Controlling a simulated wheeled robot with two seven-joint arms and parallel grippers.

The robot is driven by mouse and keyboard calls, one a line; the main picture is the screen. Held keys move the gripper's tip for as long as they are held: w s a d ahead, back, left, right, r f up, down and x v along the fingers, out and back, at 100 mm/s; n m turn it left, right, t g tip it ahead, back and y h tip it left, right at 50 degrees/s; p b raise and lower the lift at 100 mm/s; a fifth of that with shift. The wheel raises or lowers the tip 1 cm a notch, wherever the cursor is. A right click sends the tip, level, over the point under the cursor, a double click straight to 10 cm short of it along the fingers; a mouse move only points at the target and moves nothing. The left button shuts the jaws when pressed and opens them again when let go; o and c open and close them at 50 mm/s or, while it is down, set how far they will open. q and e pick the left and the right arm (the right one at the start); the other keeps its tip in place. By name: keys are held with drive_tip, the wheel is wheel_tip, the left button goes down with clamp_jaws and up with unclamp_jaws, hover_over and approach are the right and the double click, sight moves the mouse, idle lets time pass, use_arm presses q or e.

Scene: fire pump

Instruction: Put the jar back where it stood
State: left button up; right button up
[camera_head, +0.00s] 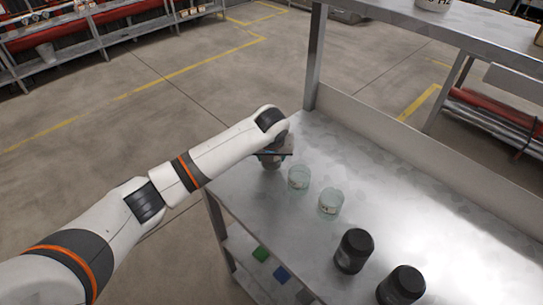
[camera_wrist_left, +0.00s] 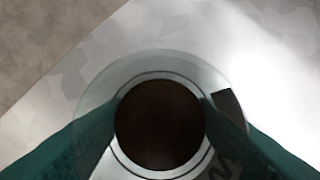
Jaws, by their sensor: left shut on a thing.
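My left gripper (camera_head: 272,157) is at the far left corner of the metal table (camera_head: 430,190). It is shut on a jar, which shows in the left wrist view (camera_wrist_left: 160,122) from above as a clear rim around a dark brown round middle. The teal fingers grip it from both sides. In the head view the gripper mostly hides the jar; I cannot tell whether its base touches the table. My right gripper is not in view.
Two clear glass beakers stand just right of the gripper, a nearer one (camera_head: 331,203) and a farther one (camera_head: 299,178). Two black jars (camera_head: 354,250) (camera_head: 401,287) stand toward the front. A metal post (camera_head: 315,60) rises behind. The table's right part is clear.

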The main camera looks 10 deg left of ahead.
use_arm(q)
drive_tip(key=shift+f, duration=0.55)
drive_tip(key=o, duration=1.1)
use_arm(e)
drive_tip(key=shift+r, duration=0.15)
use_arm(q)
drive_tip(key=shift+s+d+r, duration=0.1)
drive_tip(key=shift+s+r, duration=0.05)
drive_tip(key=shift+r, duration=0.3)
drive_tip(key=b+v, duration=0.1)
drive_tip(key=v, duration=1)
drive_tip(key=shift+s+r, duration=0.1)
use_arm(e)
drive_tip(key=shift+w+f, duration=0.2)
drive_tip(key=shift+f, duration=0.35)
